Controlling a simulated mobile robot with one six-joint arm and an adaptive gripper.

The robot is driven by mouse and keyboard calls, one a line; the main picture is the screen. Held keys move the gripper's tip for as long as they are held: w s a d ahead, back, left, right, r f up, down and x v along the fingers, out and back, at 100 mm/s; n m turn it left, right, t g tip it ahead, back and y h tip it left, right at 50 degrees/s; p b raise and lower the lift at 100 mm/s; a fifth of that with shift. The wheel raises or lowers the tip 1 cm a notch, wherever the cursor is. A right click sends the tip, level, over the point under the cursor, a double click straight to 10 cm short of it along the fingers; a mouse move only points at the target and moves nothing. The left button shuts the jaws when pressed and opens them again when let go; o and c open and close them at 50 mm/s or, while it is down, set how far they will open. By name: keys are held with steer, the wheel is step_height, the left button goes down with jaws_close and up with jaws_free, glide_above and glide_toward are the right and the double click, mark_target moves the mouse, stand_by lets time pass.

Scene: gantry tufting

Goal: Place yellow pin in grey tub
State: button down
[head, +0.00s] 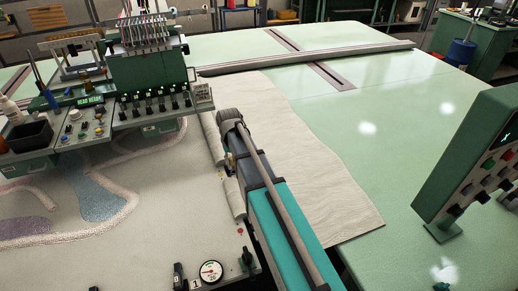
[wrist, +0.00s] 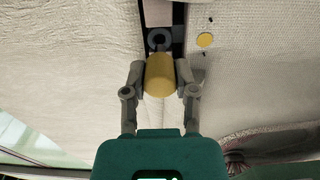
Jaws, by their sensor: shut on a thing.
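The yellow pin (wrist: 161,76) is a short yellow cylinder between the two grey fingers of my gripper (wrist: 160,72), which is shut on it in the wrist view. In the head view, my gripper (head: 230,160) is at the end of my arm, over the edge of the cream cloth, and mostly hidden by it. I cannot make out a clearly grey tub. A dark open box (head: 30,134) stands on the machine ledge at the left of the head view; its inside is not clear.
A control panel with knobs (head: 85,130) and a green tufting head (head: 150,75) stand at the left. The wrist view shows a blue-grey ring (wrist: 159,39) in a dark slot and a flat yellow disc (wrist: 205,40). A green console (head: 470,165) stands at the right.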

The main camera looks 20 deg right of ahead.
steer(key=shift+r+p, duration=0.5)
steer(key=shift+r, duration=0.15)
steer(key=shift+a, duration=0.1)
